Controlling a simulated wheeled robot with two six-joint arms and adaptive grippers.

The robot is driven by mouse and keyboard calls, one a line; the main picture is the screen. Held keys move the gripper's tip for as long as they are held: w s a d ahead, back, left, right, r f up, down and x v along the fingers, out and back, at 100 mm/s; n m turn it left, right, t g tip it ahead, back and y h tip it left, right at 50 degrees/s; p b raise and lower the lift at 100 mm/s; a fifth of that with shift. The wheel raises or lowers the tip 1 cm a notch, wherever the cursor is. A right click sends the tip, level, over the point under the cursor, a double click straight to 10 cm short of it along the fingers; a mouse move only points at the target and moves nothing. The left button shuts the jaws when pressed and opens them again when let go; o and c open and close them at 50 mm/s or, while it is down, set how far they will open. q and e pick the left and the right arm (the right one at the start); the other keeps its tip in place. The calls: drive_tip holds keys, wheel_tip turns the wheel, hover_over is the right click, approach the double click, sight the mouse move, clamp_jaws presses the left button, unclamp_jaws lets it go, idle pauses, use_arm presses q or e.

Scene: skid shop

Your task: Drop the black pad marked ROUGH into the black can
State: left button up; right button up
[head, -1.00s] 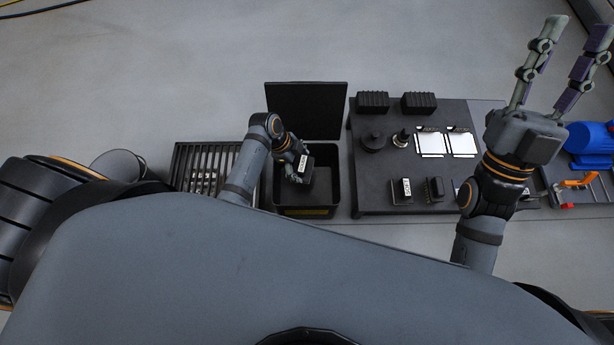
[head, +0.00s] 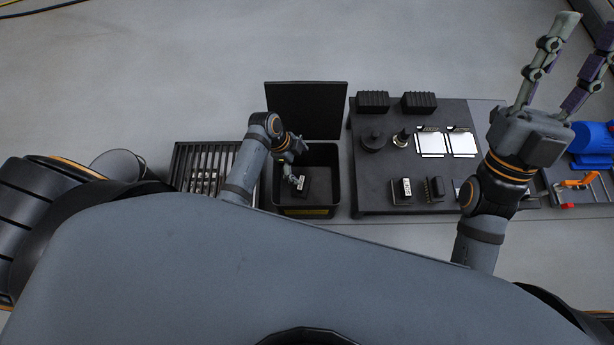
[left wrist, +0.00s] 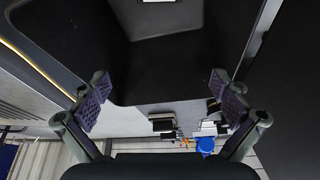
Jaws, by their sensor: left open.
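The black can (head: 334,160) stands open with its square lid (head: 306,110) upright behind it. A black pad with a white label (head: 301,183) is inside the can; the label is too small to read surely. My left gripper (head: 291,177) reaches into the can beside the pad, partly hidden by its own wrist. In the left wrist view its fingers (left wrist: 160,86) are spread with nothing between them, and a white label shows at the top edge. My right gripper (head: 588,30) is raised at the right with its fingers apart and empty.
A dark bench (head: 376,172) right of the can holds another labelled black block (head: 402,190), a dark block (head: 435,189), two white plates (head: 447,143) and ribbed black blocks (head: 419,102). A slatted grate (head: 192,178) lies left. A blue motor (head: 590,139) is far right.

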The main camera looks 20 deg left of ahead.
use_arm(q)
drive_tip(key=v, duration=1.1)
drive_tip(key=shift+a+r, duration=0.15)
drive_tip(key=shift+r, duration=0.25)
